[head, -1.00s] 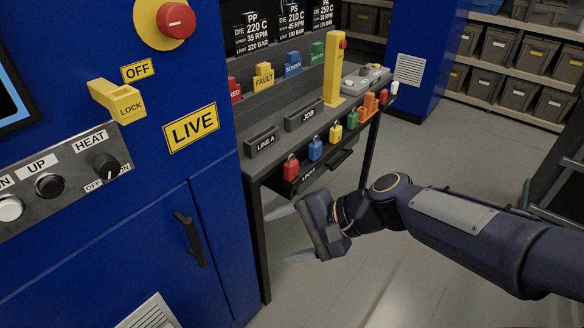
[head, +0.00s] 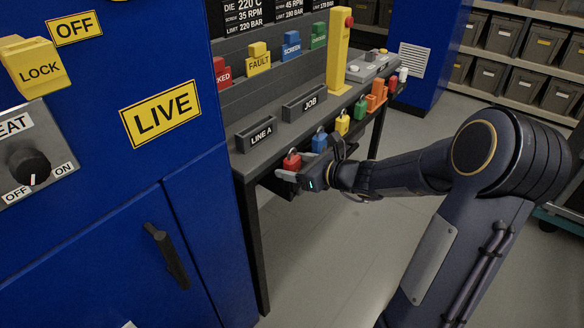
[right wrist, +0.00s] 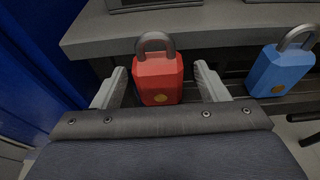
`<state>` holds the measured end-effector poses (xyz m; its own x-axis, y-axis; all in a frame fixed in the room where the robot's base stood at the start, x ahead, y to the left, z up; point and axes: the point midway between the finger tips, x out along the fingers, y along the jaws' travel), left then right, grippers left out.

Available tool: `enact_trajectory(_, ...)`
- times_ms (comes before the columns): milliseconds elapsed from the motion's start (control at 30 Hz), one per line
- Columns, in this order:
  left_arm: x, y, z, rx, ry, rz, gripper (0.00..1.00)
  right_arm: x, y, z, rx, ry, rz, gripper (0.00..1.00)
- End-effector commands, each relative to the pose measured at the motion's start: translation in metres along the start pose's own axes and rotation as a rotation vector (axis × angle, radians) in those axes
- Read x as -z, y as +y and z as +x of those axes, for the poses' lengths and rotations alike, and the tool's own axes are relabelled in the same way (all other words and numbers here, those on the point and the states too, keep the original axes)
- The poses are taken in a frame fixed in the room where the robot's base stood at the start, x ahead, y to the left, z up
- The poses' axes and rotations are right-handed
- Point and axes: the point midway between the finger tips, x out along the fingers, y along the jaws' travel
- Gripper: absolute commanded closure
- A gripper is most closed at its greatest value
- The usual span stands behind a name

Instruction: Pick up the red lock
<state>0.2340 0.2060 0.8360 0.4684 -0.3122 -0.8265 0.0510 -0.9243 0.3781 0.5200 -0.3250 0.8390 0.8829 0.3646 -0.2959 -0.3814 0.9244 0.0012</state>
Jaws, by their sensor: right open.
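The red lock (head: 291,163) hangs at the front edge of the bench, at the left end of a row of locks. In the right wrist view the red lock (right wrist: 158,78) stands upright with its grey shackle on top. My right gripper (head: 282,176) is at the red lock, partly in front of it in the head view. Its two fingers (right wrist: 160,88) are open, one on each side of the lock body, with a visible gap on both sides. My left gripper is not in view.
A blue lock (right wrist: 281,70) hangs just right of the red one. Yellow and green locks (head: 342,123) follow along the bench (head: 262,165). The blue machine cabinet (head: 130,220) stands close on the left. Open floor (head: 330,250) lies in front.

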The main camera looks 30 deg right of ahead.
Motion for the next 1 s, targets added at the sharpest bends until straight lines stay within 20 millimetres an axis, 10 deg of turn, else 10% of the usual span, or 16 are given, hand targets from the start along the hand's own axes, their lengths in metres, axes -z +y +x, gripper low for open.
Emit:
enact_trajectory(333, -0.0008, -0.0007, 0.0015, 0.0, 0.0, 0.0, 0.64, -0.0003, 0.0005, 0.012, 0.0, 0.0, -0.001, 0.33)
enact_trajectory(733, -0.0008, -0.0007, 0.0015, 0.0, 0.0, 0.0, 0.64, -0.0001, 0.0005, 0.0117, -0.001, 0.0, -0.001, 0.84)
enact_trajectory(1000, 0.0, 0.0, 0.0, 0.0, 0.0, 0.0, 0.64, -0.0045, 0.0005, 0.0105, 0.0, -0.002, -0.002, 0.85)
